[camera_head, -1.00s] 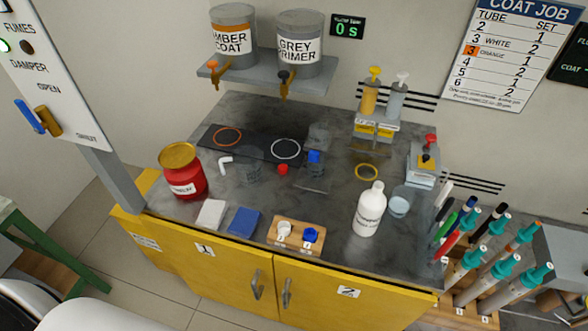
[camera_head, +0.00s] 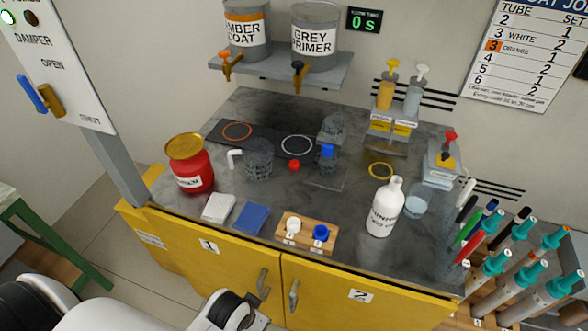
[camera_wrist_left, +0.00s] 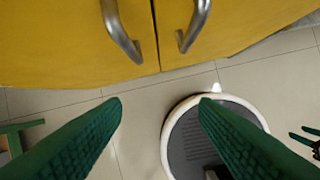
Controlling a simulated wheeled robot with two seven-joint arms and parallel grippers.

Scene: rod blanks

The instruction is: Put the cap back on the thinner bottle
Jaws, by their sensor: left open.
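The white thinner bottle (camera_head: 383,210) stands upright on the right part of the grey counter. Its narrow neck is at the top; I see no separate cap on it. A wooden block (camera_head: 305,240) at the counter's front edge carries a white cap-like piece (camera_head: 292,227) and a blue one (camera_head: 321,233). My left arm shows low in the head view, below the counter edge, its fingertips not clear there. In the left wrist view my left gripper (camera_wrist_left: 160,104) is open and empty, its green fingers wide apart before the yellow cabinet doors. My right gripper is not clearly visible.
A glass beaker (camera_head: 417,202) stands right of the bottle, with a grey dispenser (camera_head: 441,163) behind. Pens and teal-topped tubes crowd the right. Cabinet handles (camera_head: 293,294) stick out in front.

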